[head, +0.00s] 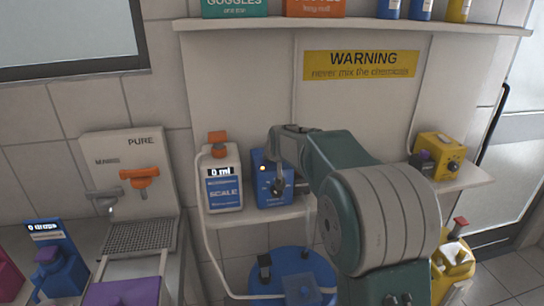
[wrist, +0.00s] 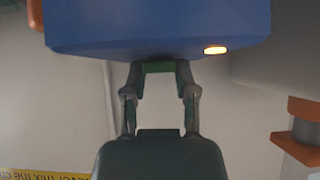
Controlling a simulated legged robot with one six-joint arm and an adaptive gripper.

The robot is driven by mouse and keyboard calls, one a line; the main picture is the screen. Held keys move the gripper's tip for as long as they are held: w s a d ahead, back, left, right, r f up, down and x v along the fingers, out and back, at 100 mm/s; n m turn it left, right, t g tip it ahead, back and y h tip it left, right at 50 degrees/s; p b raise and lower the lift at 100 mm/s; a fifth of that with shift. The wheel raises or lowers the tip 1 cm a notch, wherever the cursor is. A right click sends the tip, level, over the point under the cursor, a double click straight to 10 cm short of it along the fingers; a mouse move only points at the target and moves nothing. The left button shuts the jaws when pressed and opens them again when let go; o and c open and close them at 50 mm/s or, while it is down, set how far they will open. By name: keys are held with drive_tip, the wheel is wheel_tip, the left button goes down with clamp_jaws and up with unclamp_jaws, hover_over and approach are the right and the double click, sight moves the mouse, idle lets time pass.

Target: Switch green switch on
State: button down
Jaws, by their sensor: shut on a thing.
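A blue box (head: 266,192) stands on the small shelf, just right of the white scale bottle. A small dark green part, which looks like the green switch (wrist: 158,66), sits at the box's edge. My gripper (wrist: 160,78) has its two fingers on either side of this green part and is shut on it. In the head view my arm reaches in from the right to the box and hides part of it. The switch's on or off position cannot be told.
The white scale bottle (head: 222,182), reading 0 ml, stands close left of the box. A yellow device (head: 438,155) sits on the shelf at right. A blue drum (head: 268,275) is below. A PURE tap stand (head: 128,170) is at left.

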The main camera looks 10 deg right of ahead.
drive_tip(key=shift+c, duration=2)
unclamp_jaws()
drive_tip(key=shift+w, duration=0.1)
drive_tip(key=shift+a, duration=0.1)
drive_tip(key=v, duration=1.1)
drive_tip(key=shift+s+r, duration=0.15)
drive_tip(key=shift+s, duration=0.25)
drive_tip(key=s+f+g, duration=0.2)
drive_tip(key=s+f, duration=0.2)
drive_tip(key=s, duration=1.3)
drive_tip(key=s+f+g, duration=0.2)
drive_tip(key=s+f, duration=0.2)
drive_tip(key=s, duration=1.4)
drive_tip(key=shift+s+f, duration=0.2)
drive_tip(key=shift+f, duration=0.05)
